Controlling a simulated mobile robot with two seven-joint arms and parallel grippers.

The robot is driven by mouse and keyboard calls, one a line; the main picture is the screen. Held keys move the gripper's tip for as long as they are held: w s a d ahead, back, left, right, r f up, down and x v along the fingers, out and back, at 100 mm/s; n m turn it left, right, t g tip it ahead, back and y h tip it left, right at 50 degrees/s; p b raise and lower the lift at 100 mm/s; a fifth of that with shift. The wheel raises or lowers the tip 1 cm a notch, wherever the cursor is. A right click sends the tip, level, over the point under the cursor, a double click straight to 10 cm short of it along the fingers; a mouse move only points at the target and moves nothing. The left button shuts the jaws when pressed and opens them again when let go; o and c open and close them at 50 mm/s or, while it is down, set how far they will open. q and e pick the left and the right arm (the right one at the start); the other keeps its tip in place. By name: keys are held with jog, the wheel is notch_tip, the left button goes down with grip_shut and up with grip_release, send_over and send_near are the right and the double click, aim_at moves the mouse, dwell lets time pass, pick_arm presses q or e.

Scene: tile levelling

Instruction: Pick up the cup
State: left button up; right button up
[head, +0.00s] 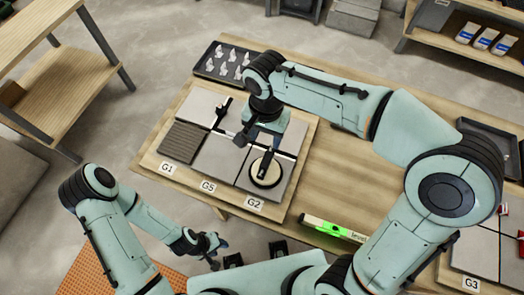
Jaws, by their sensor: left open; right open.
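The cup appears to be a suction cup (265,173), a round pale disc with a dark rim and a black handle. It sits on a grey tile by the G2 label, at the front right of the tile board. My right gripper (258,137) reaches in over the board, just behind the cup, and is open. Its fingers are partly hidden by its own wrist, and I cannot tell its height above the tiles. My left gripper (217,253) is open and empty, low in the picture in front of the table edge, well away from the cup.
The tile board (151,158) carries several grey tiles and a black tool (222,112). A tray (207,64) of white clips lies behind it. A level (330,228) with a green glow lies near the front edge. Bare tabletop (345,170) lies right of the board.

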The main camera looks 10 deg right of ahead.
aim_at(266, 159)
jog(key=f, duration=0.7)
jog(key=shift+s+b, duration=0.4)
jog(key=shift+d+f, duration=0.1)
jog(key=shift+f, duration=3.05)
jog(key=shift+c, duration=0.3)
grip_shut()
